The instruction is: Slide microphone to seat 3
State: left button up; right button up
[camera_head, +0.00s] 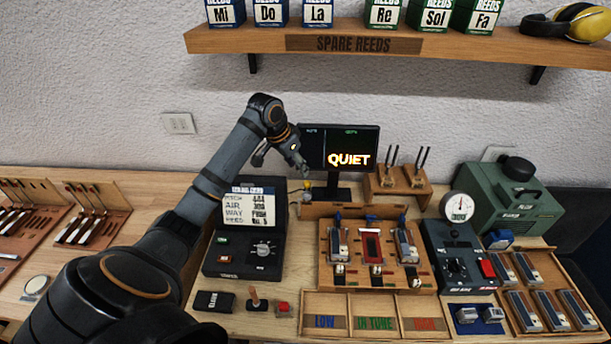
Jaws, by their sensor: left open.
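My left gripper (284,162) is open and empty, in front of the monitor's left edge. A small upright thing with a yellowish tip (307,186), perhaps the microphone, stands just below it at the left end of a wooden rail (350,211). They look apart. The rail runs behind a wooden board (325,262) with three seats side by side. The left seat (338,245) and the right seat (407,245) hold grey metal pieces. The middle seat (372,245) holds a red-framed piece. I cannot read seat numbers. My right gripper is not in view.
The monitor (345,140) reads QUIET. A black tuner box (240,245) stands left of the board, a dark gauge unit (455,265) right. Three labelled bins (375,301) lie in front. A reed shelf (450,47) hangs above. My left arm crosses the left side.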

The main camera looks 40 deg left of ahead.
aim_at(307, 182)
pick_arm(q)
jog(key=x, duration=0.3)
jog(key=p+x, duration=0.1)
jog(key=x, duration=0.5)
jog(key=shift+w+a+p, duration=0.2)
jog(key=shift+a+p, duration=0.1)
jog(key=shift+p, duration=0.1)
jog(key=shift+d+f, duration=0.15)
jog(key=shift+f, duration=0.1)
jog(key=shift+w+f, duration=0.1)
jog(key=shift+f, duration=0.1)
jog(key=shift+c, duration=0.2)
jog(key=c, duration=0.7)
grip_shut()
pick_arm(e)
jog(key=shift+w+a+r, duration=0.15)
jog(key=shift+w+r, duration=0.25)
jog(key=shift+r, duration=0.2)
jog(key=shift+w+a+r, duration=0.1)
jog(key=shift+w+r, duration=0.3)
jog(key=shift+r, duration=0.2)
